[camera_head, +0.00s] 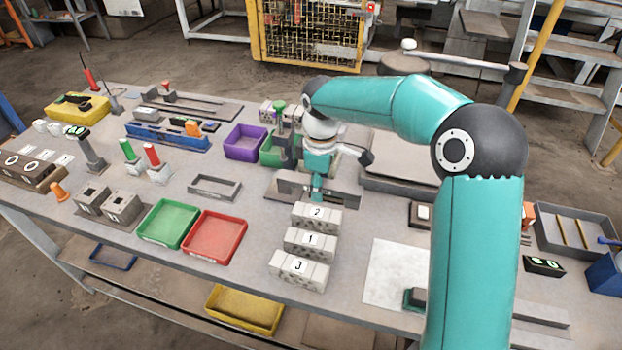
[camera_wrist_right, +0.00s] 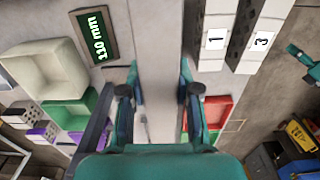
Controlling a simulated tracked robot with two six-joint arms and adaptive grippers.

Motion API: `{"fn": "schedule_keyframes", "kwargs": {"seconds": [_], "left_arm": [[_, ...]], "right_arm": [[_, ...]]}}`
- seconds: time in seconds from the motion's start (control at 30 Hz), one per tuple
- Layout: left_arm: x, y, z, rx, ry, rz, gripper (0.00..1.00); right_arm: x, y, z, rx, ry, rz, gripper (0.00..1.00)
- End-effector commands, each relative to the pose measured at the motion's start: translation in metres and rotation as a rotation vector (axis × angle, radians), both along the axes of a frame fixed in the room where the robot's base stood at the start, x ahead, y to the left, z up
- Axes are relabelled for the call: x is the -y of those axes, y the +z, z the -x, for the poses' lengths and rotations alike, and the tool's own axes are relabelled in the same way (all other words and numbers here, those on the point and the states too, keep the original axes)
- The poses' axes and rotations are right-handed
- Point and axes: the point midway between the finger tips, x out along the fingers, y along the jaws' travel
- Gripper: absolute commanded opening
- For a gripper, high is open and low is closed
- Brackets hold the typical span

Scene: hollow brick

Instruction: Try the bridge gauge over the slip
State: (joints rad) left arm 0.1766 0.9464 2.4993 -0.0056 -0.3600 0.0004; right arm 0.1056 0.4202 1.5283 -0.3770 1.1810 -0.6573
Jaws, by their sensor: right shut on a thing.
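My right gripper (camera_head: 317,188) reaches down in the middle of the table, at a grey block-like piece with dark openings (camera_head: 342,195). In the right wrist view its two fingers (camera_wrist_right: 160,88) stand apart on either side of a long pale grey piece (camera_wrist_right: 158,40), which they grip. I take this to be the bridge gauge, but its shape is partly hidden by my gripper. I cannot make out the slip for certain. Pale bricks marked 2 (camera_head: 317,214), 1 (camera_head: 309,240) and 3 (camera_head: 298,268) lie in a row just in front. My left gripper is not in view.
A green tray (camera_head: 168,222) and a red tray (camera_head: 216,235) lie left of the bricks. A purple bin (camera_head: 245,142) stands behind. A white sheet (camera_head: 397,270) lies on the right.

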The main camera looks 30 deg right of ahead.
Motion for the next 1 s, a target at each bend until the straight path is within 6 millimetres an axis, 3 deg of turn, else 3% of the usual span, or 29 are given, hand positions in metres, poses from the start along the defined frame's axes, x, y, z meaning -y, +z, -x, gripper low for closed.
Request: {"fn": "schedule_keyframes", "kwargs": {"seconds": [0.5,1.0], "left_arm": [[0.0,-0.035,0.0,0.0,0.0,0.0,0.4],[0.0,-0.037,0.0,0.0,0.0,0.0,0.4]], "right_arm": [[-0.008,-0.039,-0.006,0.001,0.018,0.0,0.0],[-0.009,-0.042,-0.007,0.001,0.019,-0.001,0.0]]}}
